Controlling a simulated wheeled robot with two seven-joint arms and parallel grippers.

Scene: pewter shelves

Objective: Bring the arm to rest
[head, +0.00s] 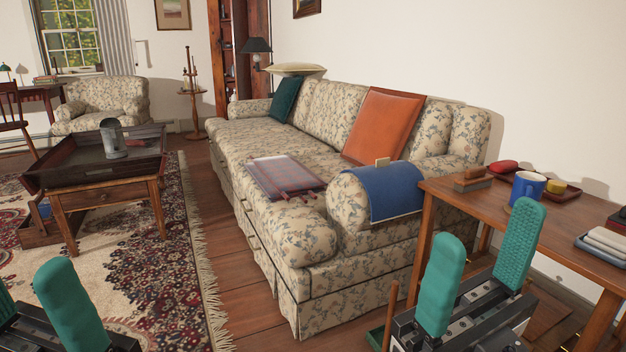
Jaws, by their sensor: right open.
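My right gripper (486,240) is at the lower right, its two green fingers upright and spread apart with nothing between them. It shows in front of the wooden side table (450,192) and the near end of the floral sofa (340,272). My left gripper (30,295) is at the lower left, partly cut off by the picture edge. Its two green fingers stand apart, and I see nothing held between them. The patterned rug (150,270) lies behind it in the picture.
The side table holds a blue mug (527,187), a red object (503,166) and folded cloths (605,240). A coffee table (105,200) with a metal jug (112,138) stands at left. Open floor (232,275) runs between rug and sofa.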

